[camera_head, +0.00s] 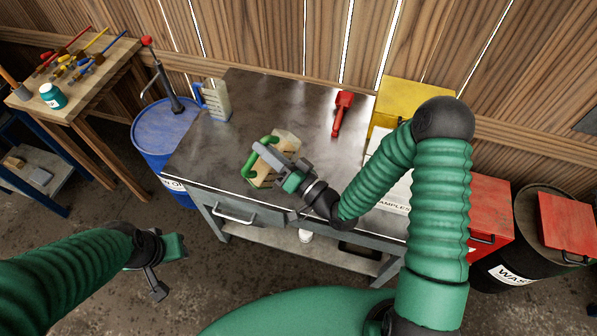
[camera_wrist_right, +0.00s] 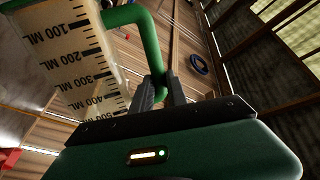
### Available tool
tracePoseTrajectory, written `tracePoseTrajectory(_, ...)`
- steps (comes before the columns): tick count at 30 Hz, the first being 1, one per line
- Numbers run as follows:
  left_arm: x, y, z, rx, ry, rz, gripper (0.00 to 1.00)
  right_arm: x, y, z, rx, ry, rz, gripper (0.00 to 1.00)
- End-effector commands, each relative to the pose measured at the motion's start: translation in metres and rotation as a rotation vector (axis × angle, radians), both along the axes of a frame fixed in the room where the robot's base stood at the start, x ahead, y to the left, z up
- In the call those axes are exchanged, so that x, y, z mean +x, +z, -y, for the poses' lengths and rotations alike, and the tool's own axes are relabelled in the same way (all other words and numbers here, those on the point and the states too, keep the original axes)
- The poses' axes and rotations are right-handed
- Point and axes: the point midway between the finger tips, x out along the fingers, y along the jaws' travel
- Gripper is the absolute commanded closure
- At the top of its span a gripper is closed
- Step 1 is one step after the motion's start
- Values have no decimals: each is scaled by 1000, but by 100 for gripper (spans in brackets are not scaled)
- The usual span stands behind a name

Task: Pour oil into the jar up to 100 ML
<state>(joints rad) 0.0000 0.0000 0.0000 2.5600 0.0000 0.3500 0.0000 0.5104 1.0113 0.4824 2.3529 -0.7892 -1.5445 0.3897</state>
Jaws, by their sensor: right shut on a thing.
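A beige jar (camera_head: 287,143) with a green handle (camera_head: 263,143) is at the middle of the metal workbench. My right gripper (camera_head: 265,150) is shut on this handle. In the right wrist view the jar (camera_wrist_right: 70,55) shows black ML marks from 100 to 500, and the fingers (camera_wrist_right: 163,88) close on the green handle (camera_wrist_right: 147,30). I cannot tell whether the jar touches the bench, and its inside is hidden. A second beige jar (camera_head: 219,101) with a blue handle stands at the bench's back left. My left gripper (camera_head: 165,265) hangs empty at lower left; its finger gap is unclear.
A blue oil drum (camera_head: 165,135) with a red-knobbed pump (camera_head: 168,85) stands left of the workbench (camera_head: 215,160). A red tool (camera_head: 342,112) lies at the back. A yellow box (camera_head: 405,97) and red boxes are at right. The bench's back left surface has free room.

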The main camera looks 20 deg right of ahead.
Motion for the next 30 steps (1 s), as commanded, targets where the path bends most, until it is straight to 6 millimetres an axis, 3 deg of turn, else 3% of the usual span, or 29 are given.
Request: tracePoseTrajectory(30, 0, 5, 0, 0, 0, 0, 64, 2, 7, 3, 47, 0, -18, 100)
